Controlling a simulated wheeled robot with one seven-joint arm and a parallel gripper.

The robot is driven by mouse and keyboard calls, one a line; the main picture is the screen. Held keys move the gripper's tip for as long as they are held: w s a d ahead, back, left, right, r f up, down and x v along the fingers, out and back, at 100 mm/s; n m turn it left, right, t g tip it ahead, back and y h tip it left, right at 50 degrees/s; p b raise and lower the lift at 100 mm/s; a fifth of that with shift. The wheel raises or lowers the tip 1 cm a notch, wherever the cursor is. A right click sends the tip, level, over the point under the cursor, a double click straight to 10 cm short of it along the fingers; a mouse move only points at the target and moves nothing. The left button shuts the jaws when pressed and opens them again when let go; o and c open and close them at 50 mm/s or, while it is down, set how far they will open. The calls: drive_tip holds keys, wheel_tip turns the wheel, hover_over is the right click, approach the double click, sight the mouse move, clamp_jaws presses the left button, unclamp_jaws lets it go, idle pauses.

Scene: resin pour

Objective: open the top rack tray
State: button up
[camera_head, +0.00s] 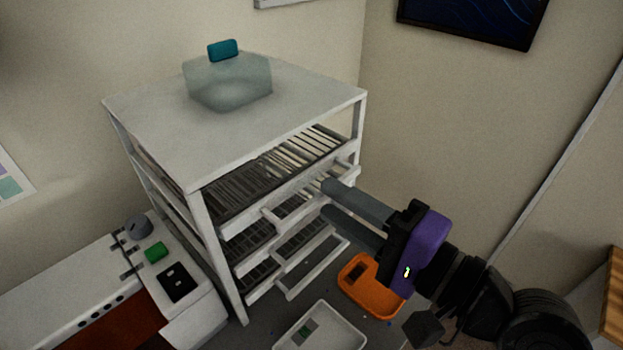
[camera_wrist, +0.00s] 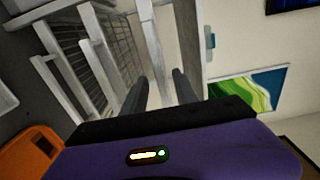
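The white rack (camera_head: 205,230) holds several slatted trays stacked one above another. The top rack tray (camera_head: 285,195) has a white front with a bar handle and looks closed or nearly so. My gripper (camera_head: 324,198) is in front of the rack's right side, its two grey fingers spread apart and pointing at the tray fronts. In the wrist view my gripper (camera_wrist: 160,88) has its fingers apart on either side of a white bar (camera_wrist: 155,55). I cannot tell whether they touch it. Nothing is seen clamped between them.
A translucent box (camera_head: 228,85) with a teal block stands on the rack. An orange bin (camera_head: 370,287) and a white bin (camera_head: 320,330) sit below, beside the rack. A white bench unit (camera_head: 185,290) stands to the left. Walls close in behind.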

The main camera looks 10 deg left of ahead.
sight(320, 194)
drive_tip(key=x, duration=0.6)
drive_tip(key=shift+p, duration=0.35)
clamp_jaws()
drive_tip(key=shift+r, duration=0.1)
idle(1.0)
